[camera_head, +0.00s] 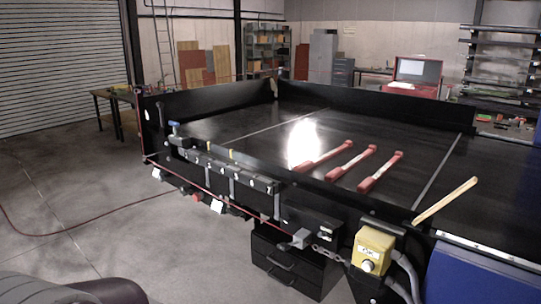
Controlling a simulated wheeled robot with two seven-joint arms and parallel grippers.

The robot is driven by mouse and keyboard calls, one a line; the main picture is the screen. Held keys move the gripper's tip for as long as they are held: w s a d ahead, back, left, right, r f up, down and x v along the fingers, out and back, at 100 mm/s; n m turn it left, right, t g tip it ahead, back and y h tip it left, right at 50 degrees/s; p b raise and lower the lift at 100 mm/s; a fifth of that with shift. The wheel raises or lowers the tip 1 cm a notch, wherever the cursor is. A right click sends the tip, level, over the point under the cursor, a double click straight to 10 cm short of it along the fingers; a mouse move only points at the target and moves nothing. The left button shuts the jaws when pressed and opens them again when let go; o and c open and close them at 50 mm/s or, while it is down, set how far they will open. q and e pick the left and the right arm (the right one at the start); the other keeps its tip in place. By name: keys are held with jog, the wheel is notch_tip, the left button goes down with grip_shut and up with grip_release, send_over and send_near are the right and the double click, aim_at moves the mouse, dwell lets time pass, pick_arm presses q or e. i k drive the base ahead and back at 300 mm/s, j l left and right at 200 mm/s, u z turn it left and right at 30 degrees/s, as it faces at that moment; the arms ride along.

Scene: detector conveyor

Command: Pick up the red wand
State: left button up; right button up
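Three red wands lie side by side, slanted, on the black conveyor bed (240,128). The left red wand (323,157) is beside a bright glare patch. The middle red wand (352,162) and the right red wand (381,171) lie to its right, with gaps between them. The near ends of the wands are close to the conveyor's near side wall. Neither of my grippers shows in the head view. Only dark, rounded parts, likely of my own body, show at the bottom left corner.
Black walls edge the conveyor. A wooden stick (445,200) leans up at its right near edge. A red toolbox (416,77) stands behind. The concrete floor at left is mostly open, with a red hose.

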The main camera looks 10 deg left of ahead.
aim_at(303, 167)
jog(key=i+j, duration=0.55)
jog(key=i+j+z, duration=0.1)
jog(key=i+j, duration=0.45)
jog(key=j, duration=0.15)
jog(key=i+j, duration=0.5)
jog(key=j, duration=0.2)
